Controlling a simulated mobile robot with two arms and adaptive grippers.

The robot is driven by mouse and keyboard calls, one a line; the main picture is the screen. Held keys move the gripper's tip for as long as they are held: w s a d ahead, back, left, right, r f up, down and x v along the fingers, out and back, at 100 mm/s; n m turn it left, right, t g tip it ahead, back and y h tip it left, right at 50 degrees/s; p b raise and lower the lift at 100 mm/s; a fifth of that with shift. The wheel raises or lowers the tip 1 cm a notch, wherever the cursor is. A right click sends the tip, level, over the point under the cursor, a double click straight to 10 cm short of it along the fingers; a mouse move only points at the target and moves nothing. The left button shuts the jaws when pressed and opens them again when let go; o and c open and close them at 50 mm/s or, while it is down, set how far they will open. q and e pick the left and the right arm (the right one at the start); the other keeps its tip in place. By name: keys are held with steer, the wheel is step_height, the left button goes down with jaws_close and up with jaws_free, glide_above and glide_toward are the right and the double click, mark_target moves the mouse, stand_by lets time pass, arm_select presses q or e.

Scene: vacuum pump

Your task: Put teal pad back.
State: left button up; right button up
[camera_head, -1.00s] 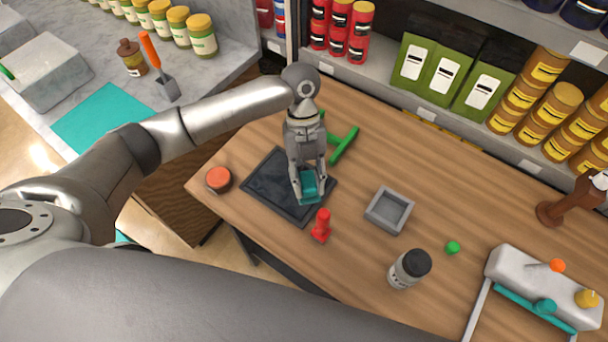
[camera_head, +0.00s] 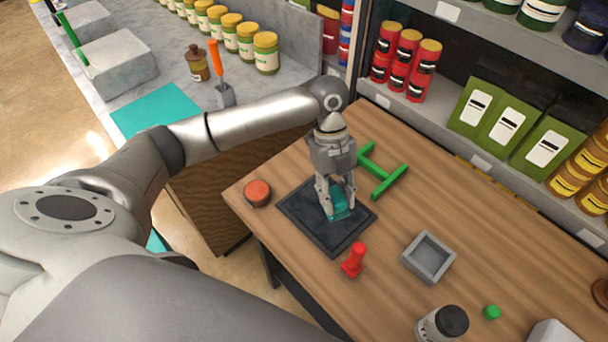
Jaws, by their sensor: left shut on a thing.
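My left gripper (camera_head: 338,208) points down over the black square tray (camera_head: 300,212) on the wooden table. It is shut on a small teal pad (camera_head: 341,213), partly hidden by the fingers. The pad is at or just above the tray's surface, toward its back right half; I cannot tell whether it touches. A larger flat teal mat (camera_head: 152,108) lies on the marble counter at the left. My right gripper is not in view.
A red-orange round piece (camera_head: 257,192) stands left of the tray. A red peg-like piece (camera_head: 354,261) stands in front, a green H-shaped frame (camera_head: 382,172) behind. A grey square box (camera_head: 428,257), a dark-lidded jar (camera_head: 443,323) and a green knob (camera_head: 491,312) are to the right.

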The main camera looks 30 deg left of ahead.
arm_select(q)
steer(key=shift+a+r+n+t+b, duration=1.7)
steer(key=shift+a+n+t+b, duration=0.8)
steer(key=shift+a+n+b, duration=2.95)
steer(key=w+a+f+p, duration=0.1)
steer(key=w+a+f, duration=0.1)
steer(key=w+f, duration=0.1)
steer(key=w+a+f+n+p, duration=0.1)
steer(key=w+a+f+p, duration=0.1)
steer(key=w, duration=0.2)
steer(key=w+a+f+n+p, duration=0.1)
steer(key=w+a+f+p, duration=0.1)
steer(key=w+a+f, duration=0.1)
steer(key=shift+w+f+n+h, duration=0.3)
steer(key=shift+w+h, duration=0.1)
steer(key=shift+w, duration=0.4)
steer(key=shift+w+a+f, duration=0.25)
steer(key=shift+w+f, duration=0.15)
steer(key=shift+f, duration=0.25)
step_height(320, 180, down, 2)
steer(key=shift+f+p, duration=0.1)
steer(key=shift+p, duration=0.75)
steer(key=shift+f, duration=0.35)
steer(key=shift+f, duration=0.2)
